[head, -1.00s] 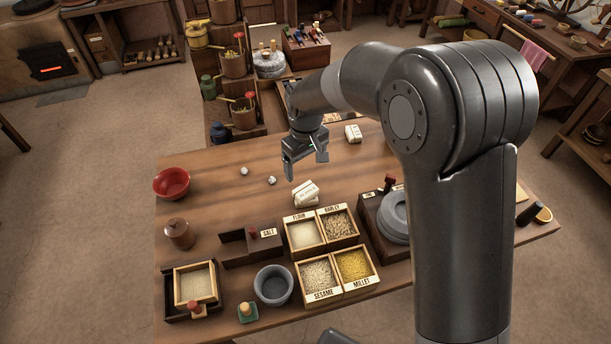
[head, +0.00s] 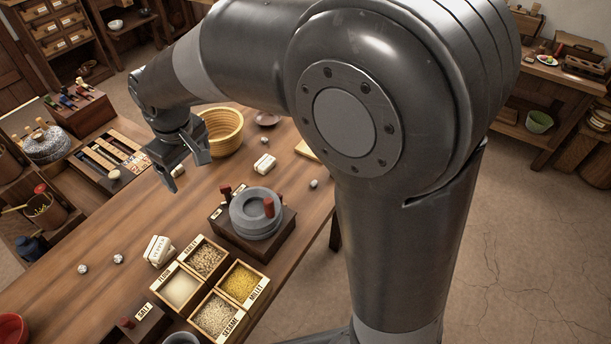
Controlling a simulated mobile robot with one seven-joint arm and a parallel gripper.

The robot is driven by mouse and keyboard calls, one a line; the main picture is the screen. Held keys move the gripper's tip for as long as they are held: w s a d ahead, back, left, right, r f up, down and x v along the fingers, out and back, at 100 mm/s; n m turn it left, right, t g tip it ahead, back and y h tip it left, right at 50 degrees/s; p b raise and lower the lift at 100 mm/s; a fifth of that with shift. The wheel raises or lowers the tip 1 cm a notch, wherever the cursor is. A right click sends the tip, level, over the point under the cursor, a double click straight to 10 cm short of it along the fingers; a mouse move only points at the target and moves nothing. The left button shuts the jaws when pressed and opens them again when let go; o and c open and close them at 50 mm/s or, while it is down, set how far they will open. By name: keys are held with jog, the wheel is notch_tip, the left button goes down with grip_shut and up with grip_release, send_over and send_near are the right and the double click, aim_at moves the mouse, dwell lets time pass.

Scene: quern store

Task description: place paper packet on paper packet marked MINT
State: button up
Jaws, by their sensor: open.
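A white paper packet (head: 158,251) sits by the back corner of the grain boxes. It appears to lie on or against another packet, and dark print shows on its side. Another white packet (head: 265,163) lies alone farther back, between the millstone and the yellow basket. The print on the packets is too small to read surely, so I cannot tell which is marked MINT.
A grey millstone (head: 257,215) with red handles stands on a dark base. Open boxes of flour (head: 180,288), barley, sesame and millet (head: 243,284) are at the front. A yellow basket (head: 222,130) stands behind. Small pale balls lie about. The table between the packets is clear.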

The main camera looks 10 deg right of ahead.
jog(key=s+d+r+m+t, duration=0.1)
jog(key=s+d+r+m, duration=0.2)
jog(key=d, duration=0.6)
jog(key=s+d+r+m+t, duration=0.1)
jog(key=s+d+r+m, duration=0.2)
jog(key=d, duration=0.5)
jog(key=s+d+r+m+t, duration=0.1)
jog(key=s+d+m+t, duration=0.1)
jog(key=s+d, duration=0.8)
jog(key=shift+s+d+m+h, duration=0.3)
jog(key=shift+s+m, duration=0.15)
jog(key=shift+m, duration=0.35)
